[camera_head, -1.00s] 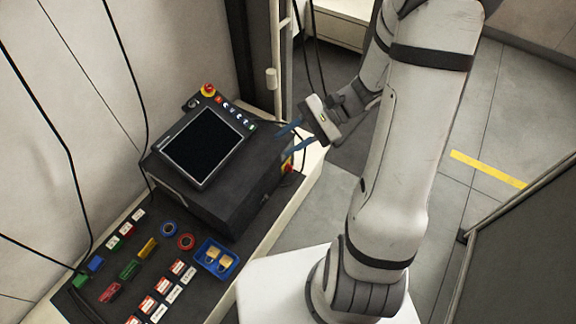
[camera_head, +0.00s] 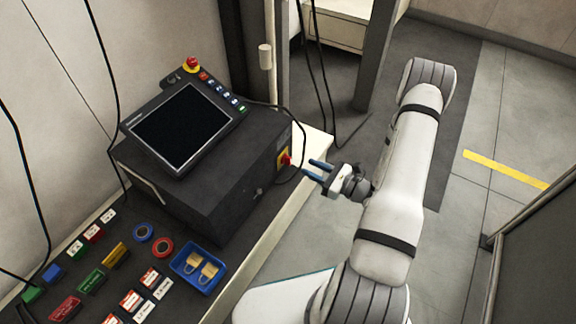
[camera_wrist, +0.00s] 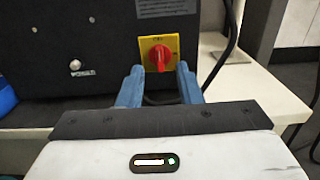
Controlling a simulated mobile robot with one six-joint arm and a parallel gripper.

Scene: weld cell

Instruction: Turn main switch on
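The main switch is a red rotary knob (camera_wrist: 159,57) on a yellow plate (camera_wrist: 146,44), on the side of the black control box (camera_wrist: 60,55). In the head view the switch (camera_head: 285,160) is on the box's right side. My gripper (camera_head: 314,170) has blue fingers and is just right of the switch, pointing at it. In the wrist view my gripper (camera_wrist: 160,84) is open, with a gap between the fingers. The knob shows above and between the fingertips, and nothing is held. I cannot tell whether the fingertips touch the knob.
A dark cable (camera_head: 303,150) hangs close beside the switch and my gripper. The pale bench edge (camera_head: 262,245) runs below the box. A blue tray (camera_head: 183,262) with padlocks and several coloured tags lie on the bench. The floor at right is clear.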

